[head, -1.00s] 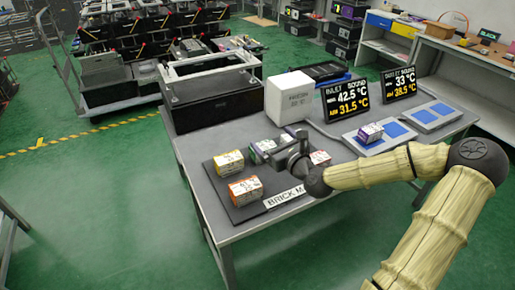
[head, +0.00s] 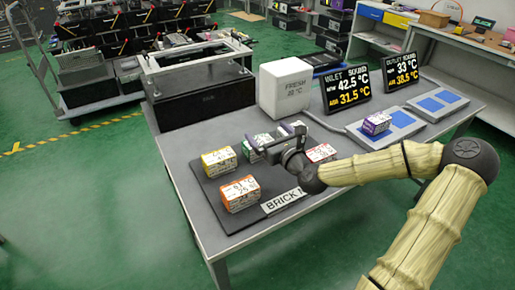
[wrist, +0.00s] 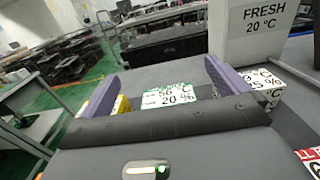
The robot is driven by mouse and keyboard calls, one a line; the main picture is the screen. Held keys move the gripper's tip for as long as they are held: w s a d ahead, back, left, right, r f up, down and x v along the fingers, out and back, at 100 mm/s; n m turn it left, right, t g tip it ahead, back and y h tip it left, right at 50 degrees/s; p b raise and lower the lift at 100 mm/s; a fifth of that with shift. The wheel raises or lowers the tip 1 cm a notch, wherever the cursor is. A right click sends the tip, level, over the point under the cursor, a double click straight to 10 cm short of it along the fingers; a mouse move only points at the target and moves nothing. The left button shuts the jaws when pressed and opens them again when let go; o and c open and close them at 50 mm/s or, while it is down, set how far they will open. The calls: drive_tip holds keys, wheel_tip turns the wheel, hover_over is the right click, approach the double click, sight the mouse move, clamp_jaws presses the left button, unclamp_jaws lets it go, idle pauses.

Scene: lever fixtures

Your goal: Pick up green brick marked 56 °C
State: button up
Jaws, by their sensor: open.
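The green brick (head: 262,140), with a white label, sits on the dark mat at the back, partly hidden by my gripper. In the wrist view my gripper (wrist: 160,88) holds nothing. I cannot tell how far the fingertips reach down beside the brick.
A yellow brick (head: 218,163) and orange brick (head: 240,193) stand to the left, a red-marked brick (head: 321,153) to the right. A white-labelled brick (wrist: 264,86) is close to the right finger. A white FRESH box (head: 285,88) and two displays (head: 346,91) stand behind.

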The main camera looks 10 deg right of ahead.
drive_tip(key=f, duration=0.2)
drive_tip(key=f+b, duration=0.1)
drive_tip(key=f, duration=0.2)
drive_tip(key=f+b, duration=0.1)
drive_tip(key=f, duration=0.1)
drive_tip(key=shift+s+f, duration=0.25)
drive_tip(key=shift+s, duration=0.05)
drive_tip(key=shift+f+x, duration=0.2)
drive_tip(key=shift+x, duration=0.75)
drive_tip(key=shift+w+a, duration=0.1)
drive_tip(key=shift+w, duration=0.3)
drive_tip(key=x, duration=0.5)
